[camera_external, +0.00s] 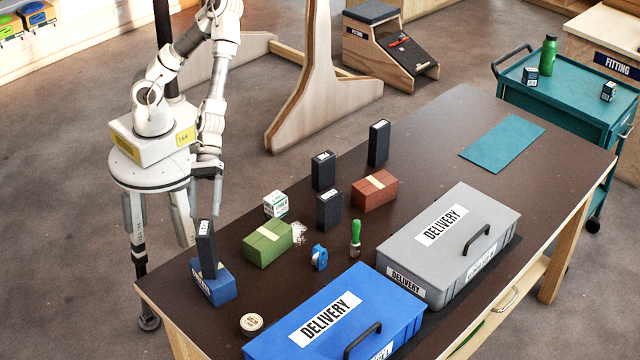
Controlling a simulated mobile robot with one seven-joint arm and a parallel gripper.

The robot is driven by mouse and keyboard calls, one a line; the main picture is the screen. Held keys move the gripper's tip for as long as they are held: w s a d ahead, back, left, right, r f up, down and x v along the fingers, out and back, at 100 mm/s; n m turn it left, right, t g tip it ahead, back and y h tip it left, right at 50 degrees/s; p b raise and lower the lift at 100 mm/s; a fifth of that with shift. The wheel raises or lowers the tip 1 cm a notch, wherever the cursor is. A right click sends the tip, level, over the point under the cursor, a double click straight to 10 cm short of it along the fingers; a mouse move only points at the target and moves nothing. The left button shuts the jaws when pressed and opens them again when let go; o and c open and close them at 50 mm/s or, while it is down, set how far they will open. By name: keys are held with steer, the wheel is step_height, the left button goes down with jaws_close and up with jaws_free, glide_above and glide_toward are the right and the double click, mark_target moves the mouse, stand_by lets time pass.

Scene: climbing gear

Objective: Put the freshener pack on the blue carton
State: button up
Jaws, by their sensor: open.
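A small blue carton (222,290) with a white label lies at the near left corner of the table. A tall black pack (206,243) with a white label at its top stands upright on the carton's top face. Similar black packs stand in the middle of the table: one (323,171), a shorter one in front (329,210) and one farther back (378,144). The labels are too small to read, so I cannot tell for sure which is the freshener pack. My gripper (217,201) points down just above and slightly right of the pack on the carton, open and apparently apart from it.
A green carton (268,245), small white-green box (275,205), blue tape dispenser (319,257), green-handled tool (355,238) and brown carton (374,191) lie mid-table. Blue (395,335) and grey (502,218) delivery boxes fill the front. The far right is clear around a teal mat (503,142).

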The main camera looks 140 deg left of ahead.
steer(key=s+a+r+m+g+y, duration=0.25)
steer(key=s+a+m+y, duration=0.45)
steer(key=a+m, duration=0.35)
steer(key=s+a+r+m, duration=0.2)
steer(key=s+r+m, duration=1)
steer(key=s+r, duration=0.3)
steer(key=shift+r+t+y, duration=0.4)
steer(key=shift+r+t, duration=0.05)
steer(key=shift+r, duration=0.45)
